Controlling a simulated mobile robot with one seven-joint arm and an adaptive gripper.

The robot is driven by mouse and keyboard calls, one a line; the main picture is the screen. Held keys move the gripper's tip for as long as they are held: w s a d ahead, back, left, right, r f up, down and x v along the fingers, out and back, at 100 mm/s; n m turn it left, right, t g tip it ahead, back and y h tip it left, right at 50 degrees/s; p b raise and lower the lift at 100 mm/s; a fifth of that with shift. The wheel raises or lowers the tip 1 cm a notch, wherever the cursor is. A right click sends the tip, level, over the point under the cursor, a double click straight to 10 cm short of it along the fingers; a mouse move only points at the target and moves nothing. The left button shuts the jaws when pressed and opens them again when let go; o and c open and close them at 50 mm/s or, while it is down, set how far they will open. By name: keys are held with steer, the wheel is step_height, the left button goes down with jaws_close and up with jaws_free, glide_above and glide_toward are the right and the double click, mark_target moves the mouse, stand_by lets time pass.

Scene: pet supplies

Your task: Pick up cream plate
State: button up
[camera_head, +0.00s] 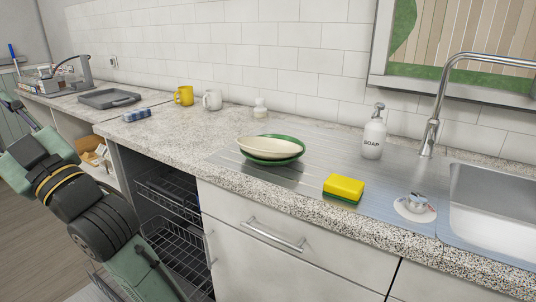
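The cream plate (268,147) is a shallow oval dish. It rests on top of a green plate (274,160), whose rim shows around its far and right sides and below it. Both sit on the ribbed metal drainboard at the middle of the counter. Part of my arm shows at the lower left, well apart from the plates. My gripper cannot be made out in this view.
A yellow and green sponge (344,188), a soap bottle (373,137) and a sink strainer (415,207) stand right of the plates, before the sink (493,205). Mugs (183,95) stand at the back left. An open dishwasher rack (172,213) is below the counter.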

steer(key=w+d+f+m+t+h, duration=0.1)
steer(key=w+d+f+h, duration=0.25)
steer(key=w, duration=0.45)
steer(key=w+d+f+m+t+h, duration=0.1)
steer(key=w+d+f+t+h, duration=0.2)
steer(key=w, duration=0.5)
steer(key=m+g+h+b, duration=0.1)
steer(key=g+h+b, duration=0.1)
steer(key=g+h, duration=0.35)
glide_toward(256, 148)
steer(key=shift+t+h, duration=0.55)
steer(key=shift+h, duration=0.35)
steer(key=w+a, duration=0.1)
steer(key=a, duration=0.2)
steer(key=w+a+f+p, duration=0.1)
steer(key=a, duration=0.1)
steer(key=shift+w+f, duration=0.1)
steer(key=shift+w, duration=0.2)
steer(key=p+x, duration=0.1)
steer(key=x, duration=0.3)
steer(key=shift+w+f+p, duration=0.2)
steer(key=shift+w+p, duration=0.05)
steer(key=shift+p, duration=0.1)
jaws_close()
